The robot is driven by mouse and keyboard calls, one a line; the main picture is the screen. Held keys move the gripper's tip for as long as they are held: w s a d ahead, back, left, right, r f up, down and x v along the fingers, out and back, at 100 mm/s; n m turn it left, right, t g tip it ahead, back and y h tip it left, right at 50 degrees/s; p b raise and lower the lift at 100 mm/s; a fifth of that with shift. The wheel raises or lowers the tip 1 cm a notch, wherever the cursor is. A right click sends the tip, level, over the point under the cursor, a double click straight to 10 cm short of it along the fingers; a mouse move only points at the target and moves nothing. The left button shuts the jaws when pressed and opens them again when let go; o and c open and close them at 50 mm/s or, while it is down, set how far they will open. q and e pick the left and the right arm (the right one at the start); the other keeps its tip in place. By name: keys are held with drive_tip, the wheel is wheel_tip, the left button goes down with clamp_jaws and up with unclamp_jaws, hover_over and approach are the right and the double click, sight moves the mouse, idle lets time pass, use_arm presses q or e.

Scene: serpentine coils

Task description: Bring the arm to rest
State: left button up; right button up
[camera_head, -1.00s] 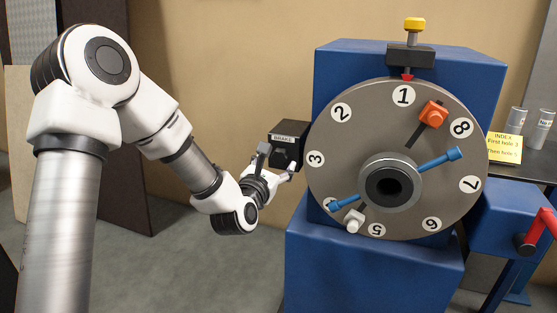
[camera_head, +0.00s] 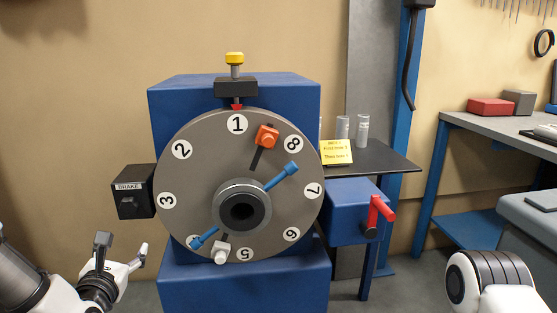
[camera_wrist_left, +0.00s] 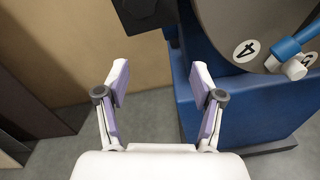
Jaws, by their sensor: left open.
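My left gripper (camera_head: 123,246) is low at the left in the head view, below and left of the black brake box (camera_head: 133,191) and apart from it. In the left wrist view its two fingers (camera_wrist_left: 160,82) are spread with nothing between them.
A red crank handle (camera_head: 376,214) sticks out right of the dial. A black shelf (camera_head: 385,165) holds a yellow note (camera_head: 336,152) and clear tubes. A workbench (camera_head: 475,131) stands at the right. Open floor shows below my left gripper in the wrist view.

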use_arm(q)
drive_tip(key=s+d+f+m+g+h, duration=0.1)
drive_tip(key=s+d+f+m+g, duration=0.15)
drive_tip(key=f, duration=0.65)
drive_tip(key=s+d+f+m+g+h, duration=0.1)
drive_tip(key=s+d+f+m+g, duration=0.2)
drive_tip(key=f, duration=0.7)
drive_tip(key=s+d+f+m+g+h, duration=0.1)
drive_tip(key=s+d+f+m+g, duration=0.15)
drive_tip(key=s+f, duration=0.45)
drive_tip(key=s+d+f+m+g+h, duration=0.15)
drive_tip(key=s+f+m+g, duration=0.35)
drive_tip(key=s+m, duration=0.6)
drive_tip(key=s+d+f+m+g+y, duration=0.15)
drive_tip(key=s+f+m+g, duration=0.4)
drive_tip(key=m, duration=1.05)
wheel_tip(320, 180, up, 22)
drive_tip(key=t+p, duration=0.2)
drive_tip(key=p, duration=2.2)
drive_tip(key=shift+s+d+h, duration=0.25)
drive_tip(key=shift+s+h, duration=0.15)
